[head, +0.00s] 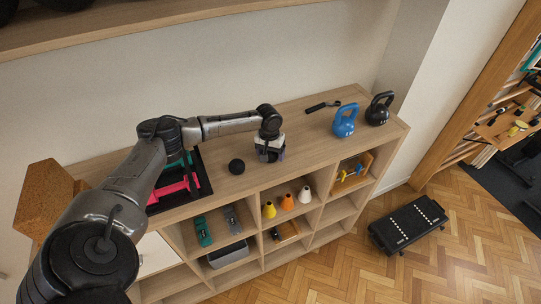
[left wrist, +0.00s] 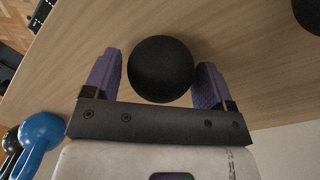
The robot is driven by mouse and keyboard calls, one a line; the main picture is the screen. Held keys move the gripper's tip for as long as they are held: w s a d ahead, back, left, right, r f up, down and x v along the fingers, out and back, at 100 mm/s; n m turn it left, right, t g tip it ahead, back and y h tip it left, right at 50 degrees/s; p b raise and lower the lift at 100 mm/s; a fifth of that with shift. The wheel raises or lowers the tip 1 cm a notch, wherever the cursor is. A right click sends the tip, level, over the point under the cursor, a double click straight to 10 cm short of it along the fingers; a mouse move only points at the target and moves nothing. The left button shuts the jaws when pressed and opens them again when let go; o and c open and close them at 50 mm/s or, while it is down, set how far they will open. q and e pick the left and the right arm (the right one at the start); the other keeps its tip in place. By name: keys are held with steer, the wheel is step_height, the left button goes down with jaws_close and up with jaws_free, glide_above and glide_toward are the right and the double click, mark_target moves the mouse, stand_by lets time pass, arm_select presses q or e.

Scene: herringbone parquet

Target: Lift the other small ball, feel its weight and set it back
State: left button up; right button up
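A small black ball (left wrist: 160,68) sits between the two purple-padded fingers of my left gripper (left wrist: 160,82) in the left wrist view. A narrow gap shows between the ball and the left-hand finger; on the other side they look very close. The gripper is open around the ball. In the head view my left gripper (head: 269,157) points down at the shelf top and hides this ball. A second black ball (head: 236,166) lies on the shelf top just left of the gripper; its edge shows in the left wrist view (left wrist: 309,12). My right gripper is out of view.
Pink dumbbells (head: 178,188) lie in a black tray at left. Cubbies below hold coloured cones (head: 287,203).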

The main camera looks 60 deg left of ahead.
arm_select(q)
steer(key=c, duration=0.8)
steer(key=shift+r, duration=0.15)
steer(key=shift+r, duration=0.6)
step_height(320, 180, up, 3)
steer(key=shift+f+b, duration=0.1)
steer(key=shift+b, duration=0.5)
steer(key=d+r, duration=0.2)
steer(key=d, duration=0.2)
steer(key=d+r+b, duration=0.1)
steer(key=d+r, duration=0.1)
steer(key=d, duration=0.1)
steer(key=s+d+r, duration=0.1)
steer(key=d+r, duration=0.1)
steer(key=d, duration=0.2)
steer(key=shift+s+d+r, duration=0.1)
steer(key=shift+d+r, duration=0.2)
steer(key=shift+r, duration=0.1)
